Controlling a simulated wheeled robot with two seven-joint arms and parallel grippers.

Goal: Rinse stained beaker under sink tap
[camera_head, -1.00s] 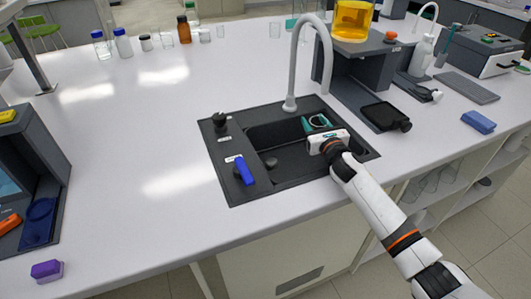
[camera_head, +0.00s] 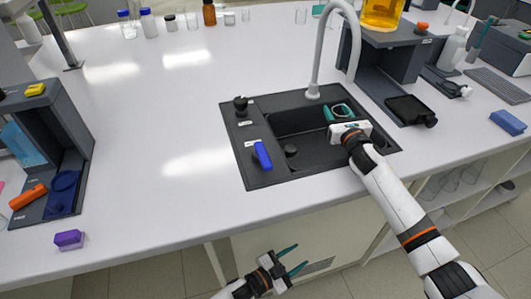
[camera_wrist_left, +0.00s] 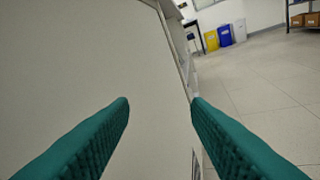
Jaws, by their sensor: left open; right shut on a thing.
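The black sink (camera_head: 236,172) is set in the white counter, with a grey gooseneck tap (camera_head: 315,62) at its back edge. My right gripper (camera_head: 341,112) reaches over the sink's right side. Its teal fingers are shut on a clear round-rimmed vessel that looks like the beaker (camera_head: 343,107). The beaker is at the basin's right end, near and below the tap's spout; most of it is hidden, and no stain can be made out. A blue lever (camera_head: 262,155) stands on the sink's left deck. My left gripper (camera_head: 301,256) is open and empty, low in front of the cabinet; its fingers show in the left wrist view (camera_wrist_left: 160,105).
A black knob (camera_head: 240,104) is behind the blue lever. A grey stand with a yellow-filled vessel (camera_head: 382,12) is right of the tap. A dark tray (camera_head: 408,110) and blue block (camera_head: 508,122) lie further right.

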